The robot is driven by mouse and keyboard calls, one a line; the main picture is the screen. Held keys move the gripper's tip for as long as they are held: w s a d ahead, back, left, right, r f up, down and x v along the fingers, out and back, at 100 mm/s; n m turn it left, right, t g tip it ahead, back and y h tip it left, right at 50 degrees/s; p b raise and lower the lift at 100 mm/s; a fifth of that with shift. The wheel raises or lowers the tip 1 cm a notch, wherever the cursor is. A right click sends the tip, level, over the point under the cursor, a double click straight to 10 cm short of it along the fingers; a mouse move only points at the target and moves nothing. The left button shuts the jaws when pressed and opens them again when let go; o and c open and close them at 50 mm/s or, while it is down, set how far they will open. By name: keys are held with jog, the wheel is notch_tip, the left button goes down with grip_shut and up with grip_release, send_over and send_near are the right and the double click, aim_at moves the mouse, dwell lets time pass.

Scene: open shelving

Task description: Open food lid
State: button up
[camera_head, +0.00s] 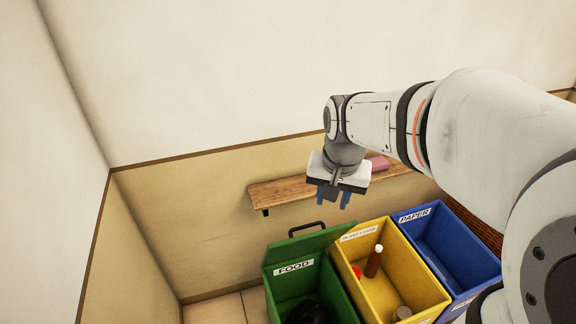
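The green FOOD bin (275,290) stands at the lower centre, its front cut off by the picture edge. Its inside shows, with a dark round object (310,313) in it. A green lid (310,243) with a dark handle (308,228) shows at the bin's far edge, and it appears to be raised off the opening. My gripper (333,198) hangs above and a little right of the lid, in front of the wall shelf. Its two blue fingers point down, apart, with nothing visible between them. It does not appear to touch the handle.
A yellow bin (425,262) holding a brown bottle (374,262) and other items stands beside the green one. A blue PAPER bin (478,235) is further right. A wooden shelf (280,193) with a pink object (379,163) runs along the wall behind.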

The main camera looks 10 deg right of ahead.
jog(key=w+f+m+g, duration=0.1)
jog(key=w+f+m, duration=0.2)
jog(key=w+f, duration=0.35)
jog(key=w+f+m+g, duration=0.1)
jog(key=w+f+m, duration=0.25)
jog(key=w, duration=0.55)
jog(key=w+f+m, duration=0.1)
jog(key=w+f, duration=0.1)
jog(key=f, duration=0.6)
jog(key=w+f+m+g, duration=0.1)
jog(key=w+f+m, duration=0.1)
jog(key=f, duration=0.5)
jog(key=w+f+m, duration=0.1)
jog(key=w+f, duration=0.2)
jog(key=f, duration=0.5)
jog(key=shift+d+f+m+g+p, duration=0.1)
jog(key=shift+f+m+g+p, duration=0.2)
jog(key=shift+m+p, duration=0.1)
jog(key=shift+c, duration=0.4)
grip_shut()
